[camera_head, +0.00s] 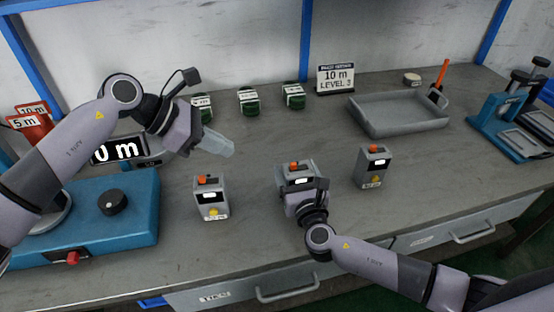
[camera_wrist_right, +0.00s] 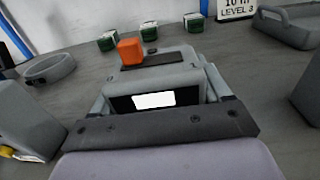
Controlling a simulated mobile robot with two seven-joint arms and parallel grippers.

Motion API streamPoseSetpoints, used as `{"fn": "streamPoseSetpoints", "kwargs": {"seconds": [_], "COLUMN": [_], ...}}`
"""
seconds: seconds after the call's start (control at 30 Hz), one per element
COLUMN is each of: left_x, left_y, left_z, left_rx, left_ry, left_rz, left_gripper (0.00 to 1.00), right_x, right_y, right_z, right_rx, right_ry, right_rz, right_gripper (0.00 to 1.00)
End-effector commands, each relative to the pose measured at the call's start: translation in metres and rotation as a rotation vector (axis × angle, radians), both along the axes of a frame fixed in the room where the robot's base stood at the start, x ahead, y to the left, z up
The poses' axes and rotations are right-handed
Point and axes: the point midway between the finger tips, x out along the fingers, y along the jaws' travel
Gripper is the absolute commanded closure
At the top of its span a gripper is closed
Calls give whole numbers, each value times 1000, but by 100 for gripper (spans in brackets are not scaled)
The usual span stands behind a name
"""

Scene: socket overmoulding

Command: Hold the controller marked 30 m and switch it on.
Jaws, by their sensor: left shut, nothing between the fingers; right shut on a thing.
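Three grey controllers with orange switches on top stand in a row: a left one (camera_head: 210,203), a middle one (camera_head: 293,172) and a right one (camera_head: 372,168). The labels on the left and right ones are too small to read; the middle one's label is hidden by my right gripper. My right gripper (camera_head: 302,190) is shut on the middle controller, a finger on each side. In the right wrist view that controller (camera_wrist_right: 165,76) shows its orange switch and a lit white screen. My left gripper (camera_head: 228,147) is shut and empty, above the bench behind and between the left and middle controllers.
A blue machine with a black knob (camera_head: 112,202) stands at the left, below a dark display (camera_head: 118,150). Several green-and-white blocks (camera_head: 248,101), a "10 m LEVEL 3" sign (camera_head: 336,79) and a grey tray (camera_head: 400,125) are at the back. A blue press (camera_head: 512,137) is at the right.

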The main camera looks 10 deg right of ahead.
Motion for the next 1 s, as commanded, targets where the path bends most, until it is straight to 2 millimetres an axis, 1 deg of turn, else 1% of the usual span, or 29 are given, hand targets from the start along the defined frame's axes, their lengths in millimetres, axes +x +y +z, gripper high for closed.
{"fn": "streamPoseSetpoints", "kwargs": {"seconds": [0.17,0.5,0.6,0.7,0.8,1.0], "left_x": [-1,-1,0,0,1,1], "left_y": [-13,-65,-78,-93,-102,-112], "left_z": [-12,-59,-70,-67,-67,-67], "left_rx": [-1,0,0,0,0,1], "left_ry": [3,4,4,1,1,-1], "left_rz": [-2,-2,-1,-2,-1,1], "left_gripper": [100,100,100,100,100,100], "right_x": [0,0,0,0,0,0], "right_y": [0,0,0,0,0,0], "right_z": [0,0,0,0,0,0], "right_rx": [0,-1,-1,-1,-1,-1], "right_ry": [1,1,1,1,1,1], "right_rz": [0,0,0,0,0,0], "right_gripper": [58,58,58,58,58,58]}}
